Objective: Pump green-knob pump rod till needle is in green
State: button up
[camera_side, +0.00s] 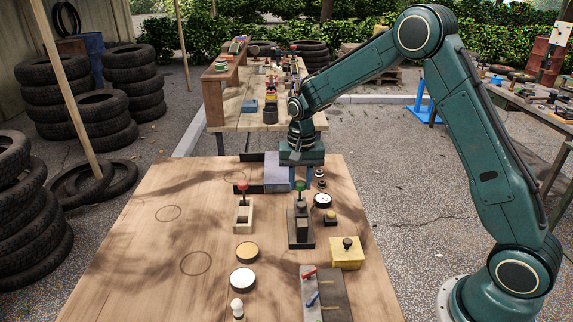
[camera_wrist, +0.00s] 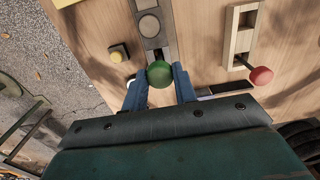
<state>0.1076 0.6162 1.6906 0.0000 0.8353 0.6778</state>
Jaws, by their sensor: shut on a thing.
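The green knob (camera_wrist: 160,74) of the pump rod sits between the two blue fingers of my gripper (camera_wrist: 160,88) in the wrist view, and the gripper is shut on it. In the side view the green knob (camera_side: 300,186) stands above its dark pump base (camera_side: 301,230), with my gripper around it from behind. The dial gauge (camera_side: 322,200) is right of the pump, white-faced with a dark rim. Its needle is too small to read. In the wrist view the gauge is mostly hidden behind my left finger.
A red-knob lever (camera_side: 242,188) on a pale wooden base stands left of the pump. The table's left side is clear.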

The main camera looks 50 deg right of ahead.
jog(key=shift+r, duration=1.1)
jog(key=shift+f, duration=0.15)
jog(key=shift+f, duration=1.9)
jog(key=shift+r, duration=0.15)
jog(key=shift+r, duration=1.9)
jog(key=shift+f, duration=0.2)
jog(key=shift+f, duration=1.85)
jog(key=shift+r, duration=0.2)
